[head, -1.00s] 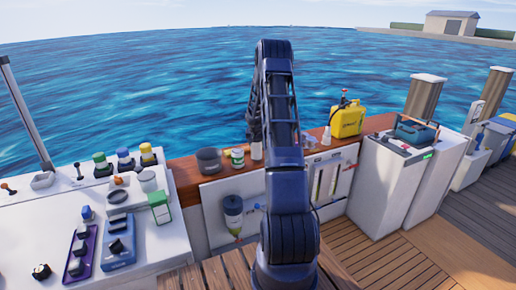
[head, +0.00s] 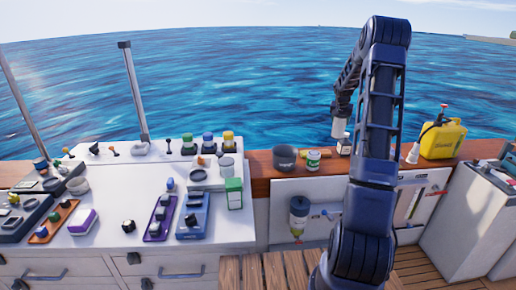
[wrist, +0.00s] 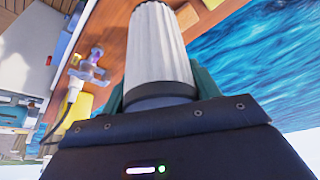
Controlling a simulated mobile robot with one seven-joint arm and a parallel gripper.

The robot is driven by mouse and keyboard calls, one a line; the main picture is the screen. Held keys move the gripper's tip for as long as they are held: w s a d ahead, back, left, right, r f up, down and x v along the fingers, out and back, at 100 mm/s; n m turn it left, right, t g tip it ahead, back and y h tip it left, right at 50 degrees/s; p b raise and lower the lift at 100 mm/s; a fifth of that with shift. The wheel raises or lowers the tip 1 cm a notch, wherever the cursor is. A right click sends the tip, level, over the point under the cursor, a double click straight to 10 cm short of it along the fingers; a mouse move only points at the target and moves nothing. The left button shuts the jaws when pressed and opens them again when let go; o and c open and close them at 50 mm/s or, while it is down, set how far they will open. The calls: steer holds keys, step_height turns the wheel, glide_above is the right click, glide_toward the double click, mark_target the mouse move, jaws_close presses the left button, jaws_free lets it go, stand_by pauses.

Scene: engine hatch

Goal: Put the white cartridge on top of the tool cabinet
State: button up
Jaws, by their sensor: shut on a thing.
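The white cartridge (wrist: 157,45) is a pale ribbed cylinder with a dark end band, large in the wrist view. My gripper (wrist: 160,92) is shut on it near that dark band, with a teal finger on each side. In the head view my gripper (head: 342,106) hangs over the wooden ledge, and the cartridge (head: 339,128) shows small and pale below it. A white cabinet with drawers (head: 150,264) at the lower left looks like the tool cabinet. It stands well left of my gripper, and its top holds many items.
The top carries a purple tray (head: 160,218), a blue tray (head: 192,216), a green-and-white box (head: 234,194) and colored-cap jars. A bare patch (head: 110,190) lies mid-top. On the ledge stand a dark pot (head: 285,158), a green-labelled can (head: 313,160) and a yellow jug (head: 441,138).

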steer(key=w+a+r+n+y, duration=0.1)
steer(key=w+a+r+n, duration=0.15)
steer(key=a, duration=1.35)
steer(key=w+a+r+n+y, duration=0.1)
steer(key=w+a+r+n, duration=0.15)
steer(key=a, duration=1.45)
steer(key=w+a+r+n+y, duration=0.1)
steer(key=w+a+n, duration=0.2)
steer(key=a, duration=1.3)
steer(key=s+a+r+n, duration=0.1)
steer(key=s+a, duration=0.2)
steer(key=a, duration=0.5)
steer(key=s+a+r+n+y, duration=0.1)
steer(key=s+a+n, duration=0.1)
steer(key=a, duration=0.6)
steer(key=s+a+r+n, duration=0.1)
steer(key=s+a+r, duration=0.15)
steer(key=a, duration=0.55)
steer(key=s+a+r+n+g+y, duration=0.1)
steer(key=s+a+n, duration=0.2)
steer(key=s+a, duration=0.75)
steer(key=s+a+r+n+y, duration=0.15)
steer(key=s+a, duration=0.55)
steer(key=a, duration=0.7)
step_height(320, 180, down, 20)
steer(key=shift+r, duration=0.25)
steer(key=shift+d+f+n+h, duration=0.1)
steer(key=shift+f+n+h, duration=0.1)
steer(key=shift+n+h, duration=0.05)
steer(key=o, duration=1)
